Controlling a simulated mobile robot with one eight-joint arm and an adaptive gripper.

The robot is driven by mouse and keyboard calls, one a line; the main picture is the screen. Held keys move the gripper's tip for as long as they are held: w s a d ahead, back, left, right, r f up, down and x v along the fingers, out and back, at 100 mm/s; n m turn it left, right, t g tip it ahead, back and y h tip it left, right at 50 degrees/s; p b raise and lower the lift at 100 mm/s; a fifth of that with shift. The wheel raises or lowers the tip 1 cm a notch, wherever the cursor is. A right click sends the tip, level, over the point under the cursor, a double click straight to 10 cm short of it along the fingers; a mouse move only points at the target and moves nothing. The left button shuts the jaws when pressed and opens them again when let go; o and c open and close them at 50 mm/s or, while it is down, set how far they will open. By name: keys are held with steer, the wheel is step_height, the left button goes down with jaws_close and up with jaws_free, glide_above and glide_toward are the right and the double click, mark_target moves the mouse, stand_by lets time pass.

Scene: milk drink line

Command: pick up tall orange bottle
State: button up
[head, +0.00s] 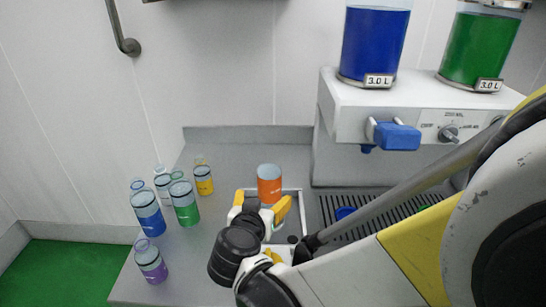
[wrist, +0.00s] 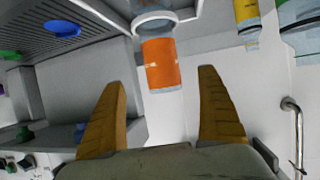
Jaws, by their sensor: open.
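The tall orange bottle (head: 269,186) stands upright at the far end of a white-rimmed tray on the grey counter. In the wrist view the bottle (wrist: 160,64) is a clear bottle with an orange band, just beyond and between the fingertips. My gripper (head: 260,207) is in front of the bottle, its yellow fingers spread to either side. In the wrist view my gripper (wrist: 163,80) is open and empty, and I see no contact with the bottle. The bottle's lower part is hidden by my gripper in the head view.
Blue (head: 148,213), green (head: 185,203), yellow (head: 203,181) and purple (head: 150,261) bottles, with several others, stand on the left of the counter (head: 205,245). A dispenser (head: 345,110) with blue and green tanks and a drip grate (head: 330,207) is on the right.

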steer(key=x, duration=0.1)
steer(key=b+x, duration=0.1)
steer(key=x, duration=0.1)
steer(key=a+x, duration=0.1)
steer(key=x, duration=0.1)
steer(key=shift+w+d+f, duration=0.1)
steer(key=shift+f, duration=0.1)
steer(key=b+x, duration=0.1)
steer(key=x, duration=0.2)
steer(key=b+x, duration=0.2)
steer(key=shift+w+d, duration=0.3)
steer(key=shift+w, duration=0.1)
steer(key=shift+s+r, duration=0.1)
steer(key=shift+r, duration=0.05)
steer(key=shift+c, duration=0.4)
steer(key=c, duration=1.1)
step_height(320, 180, up, 21)
steer(key=p, duration=1.4)
glide_above(265, 190)
steer(key=w+d, duration=0.1)
steer(key=w, duration=0.2)
steer(key=shift+w+d+r, duration=0.1)
steer(key=shift+d+r, duration=0.05)
steer(key=shift+r, duration=0.1)
